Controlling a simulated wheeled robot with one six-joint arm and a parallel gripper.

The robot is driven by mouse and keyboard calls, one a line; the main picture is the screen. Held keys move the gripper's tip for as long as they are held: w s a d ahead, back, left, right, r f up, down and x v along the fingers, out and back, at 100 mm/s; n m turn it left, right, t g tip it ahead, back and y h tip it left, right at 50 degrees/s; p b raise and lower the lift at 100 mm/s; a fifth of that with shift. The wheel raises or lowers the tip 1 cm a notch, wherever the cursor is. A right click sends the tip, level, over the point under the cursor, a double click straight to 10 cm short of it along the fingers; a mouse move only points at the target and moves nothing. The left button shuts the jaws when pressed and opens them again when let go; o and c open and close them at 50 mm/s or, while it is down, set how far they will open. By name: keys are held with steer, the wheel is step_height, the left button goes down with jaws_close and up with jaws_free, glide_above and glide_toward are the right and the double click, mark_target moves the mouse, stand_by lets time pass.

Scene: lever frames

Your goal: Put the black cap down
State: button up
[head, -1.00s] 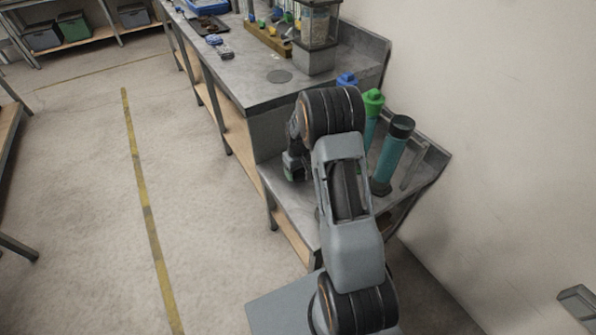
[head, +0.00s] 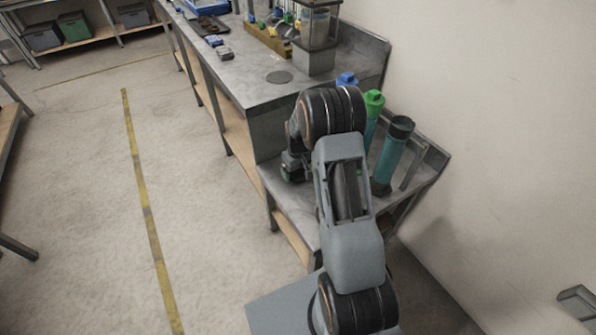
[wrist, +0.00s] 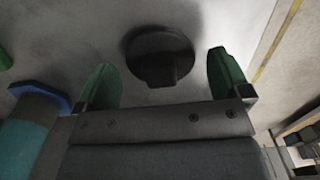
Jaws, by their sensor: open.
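The black cap (wrist: 160,56) shows in the wrist view as a round dark disc with a raised grip bar. It lies on the grey bench top, just beyond and between my fingertips. My gripper (wrist: 166,78) is open, with one green finger on each side of the cap and a visible gap to both. In the head view my arm hides the cap. My gripper (head: 291,168) shows there only in part, low over the near, lower bench section.
The blue-capped bottle is close left in the wrist view (wrist: 36,110). The higher bench (head: 255,92) rises behind.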

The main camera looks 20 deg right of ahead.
step_height(320, 180, up, 11)
steer(key=p, duration=0.1)
steer(key=s+a+r+t, duration=0.1)
steer(key=s+a+r, duration=0.5)
steer(key=s+r, duration=0.25)
steer(key=s+a+r+t, duration=0.1)
steer(key=s+a, duration=0.1)
steer(key=s, duration=0.4)
steer(key=s+a+r+m+t, duration=0.1)
steer(key=s+a+r, duration=0.1)
steer(key=s, duration=0.5)
steer(key=shift+a, duration=0.3)
steer(key=shift+s, duration=0.1)
